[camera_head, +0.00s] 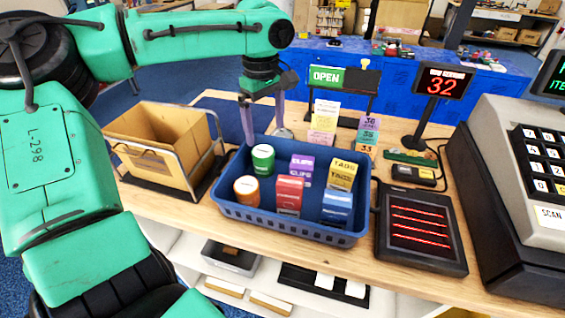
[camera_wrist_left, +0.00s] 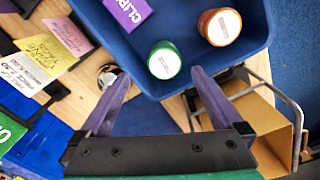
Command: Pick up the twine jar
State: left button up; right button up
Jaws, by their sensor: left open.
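Two lidded jars stand upright at the left in a blue basket (camera_head: 300,230): a green jar (camera_head: 263,162) and an orange jar (camera_head: 246,194). Their labels are too small to read, so I cannot tell which is the twine jar. My left gripper (camera_head: 266,138) is open and empty, pointing down behind the basket's back left edge, beyond the green jar. In the left wrist view the green jar (camera_wrist_left: 164,64) appears just ahead between the fingertips, inside the rim, and the orange jar (camera_wrist_left: 219,30) lies farther right. My right gripper is not in view.
Purple (camera_head: 301,168), red (camera_head: 289,193), yellow (camera_head: 342,175) and blue boxes (camera_head: 337,208) share the basket. A cardboard bin (camera_head: 160,135) in a wire frame stands left, a dark scanner pad (camera_head: 421,230) right. The OPEN sign (camera_head: 328,77) and note cards (camera_head: 323,122) stand behind.

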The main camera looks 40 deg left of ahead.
aim_at(260, 152)
pick_arm(q)
jog(key=f, duration=0.1)
jog(key=s+f, duration=0.1)
jog(key=f, duration=0.1)
jog(key=a+f, duration=0.1)
jog(key=f, duration=0.1)
jog(key=shift+s+f, duration=0.2)
jog(key=shift+f, duration=0.05)
jog(key=f, duration=0.3)
jog(key=f+p, duration=0.1)
jog(key=f, duration=0.1)
jog(key=shift+w+d+f, duration=0.15)
jog(key=shift+w+d, duration=0.05)
jog(key=shift+w, duration=0.2)
jog(key=shift+a+f, duration=0.1)
jog(key=shift+f, duration=0.1)
jog(key=shift+r, duration=0.1)
jog(key=c, duration=1.4)
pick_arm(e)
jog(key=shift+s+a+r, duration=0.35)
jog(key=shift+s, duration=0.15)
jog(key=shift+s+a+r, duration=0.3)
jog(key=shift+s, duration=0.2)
